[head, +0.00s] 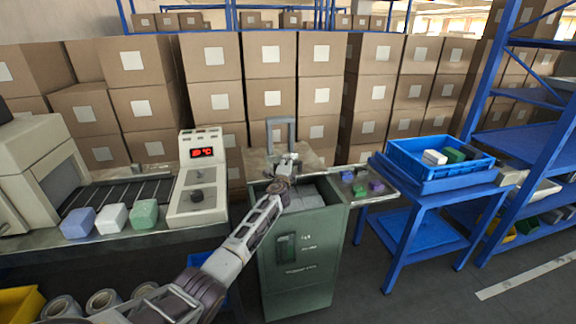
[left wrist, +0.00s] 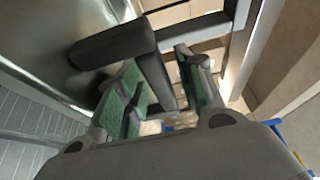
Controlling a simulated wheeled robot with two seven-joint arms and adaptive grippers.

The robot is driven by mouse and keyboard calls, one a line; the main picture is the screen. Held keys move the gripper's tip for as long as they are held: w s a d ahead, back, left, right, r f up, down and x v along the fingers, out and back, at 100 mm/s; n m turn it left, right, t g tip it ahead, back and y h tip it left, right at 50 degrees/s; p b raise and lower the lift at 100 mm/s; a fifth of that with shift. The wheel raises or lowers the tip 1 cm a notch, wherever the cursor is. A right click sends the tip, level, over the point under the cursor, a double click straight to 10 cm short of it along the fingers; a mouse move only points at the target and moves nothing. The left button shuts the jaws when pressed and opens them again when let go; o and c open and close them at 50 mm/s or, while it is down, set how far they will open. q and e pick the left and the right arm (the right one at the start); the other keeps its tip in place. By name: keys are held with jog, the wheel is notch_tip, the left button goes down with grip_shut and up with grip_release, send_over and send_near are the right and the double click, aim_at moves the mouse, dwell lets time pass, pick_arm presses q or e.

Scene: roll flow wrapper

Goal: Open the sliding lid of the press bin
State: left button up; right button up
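The green press bin (head: 300,265) stands at the centre of the head view. Its metal lid (head: 258,163) lies toward the back, with an upright grey U-shaped handle (head: 281,122). The front of the bin's top is uncovered and shows grey contents (head: 308,198). My left gripper (head: 289,160) is over the lid, at the foot of the handle. In the left wrist view its green-padded fingers (left wrist: 160,80) are spread, with a dark bar of the handle (left wrist: 152,78) between them. Contact with the bar is unclear. My right gripper is out of view.
A conveyor (head: 120,195) with several coloured blocks and a control box (head: 198,185) stand left of the bin. A blue table (head: 425,187) with a blue tray (head: 398,150) stands right. Stacked cartons (head: 215,102) close off the back.

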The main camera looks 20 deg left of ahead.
pick_arm(q)
jog(key=shift+s, duration=0.1)
dwell(0.3)
jog(key=v, duration=1.1)
jog(key=shift+s, duration=0.35)
dwell(0.5)
jog(key=shift+r, duration=0.15)
dwell(0.4)
